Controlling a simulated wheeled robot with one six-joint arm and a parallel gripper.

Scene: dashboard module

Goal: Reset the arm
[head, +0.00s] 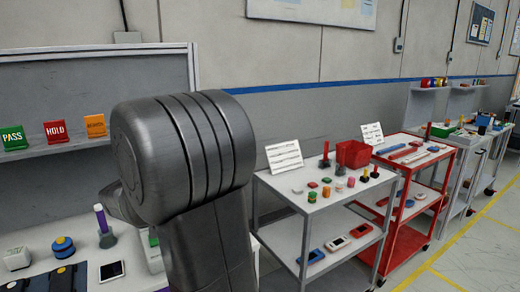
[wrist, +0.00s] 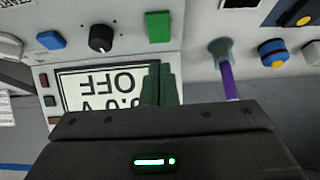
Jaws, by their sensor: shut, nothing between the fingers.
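My gripper (wrist: 159,84) shows in the wrist view, its two dark green fingers together and empty. They stand in front of a panel display (wrist: 95,85) that reads OFF and appears upside down. Around the display are a black knob (wrist: 101,38), a green button (wrist: 158,27) and a blue button (wrist: 51,40). I cannot tell whether the fingers touch the panel. In the head view my dark grey arm fills the middle and hides the gripper and most of the panel.
A purple-handled tool (head: 101,218) stands in a grey holder on the bench, beside a blue and yellow knob (head: 63,246). PASS (head: 13,138), HOLD (head: 56,131) and orange (head: 95,125) signs sit on a shelf. A grey cart (head: 332,205) and red cart (head: 412,160) stand right.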

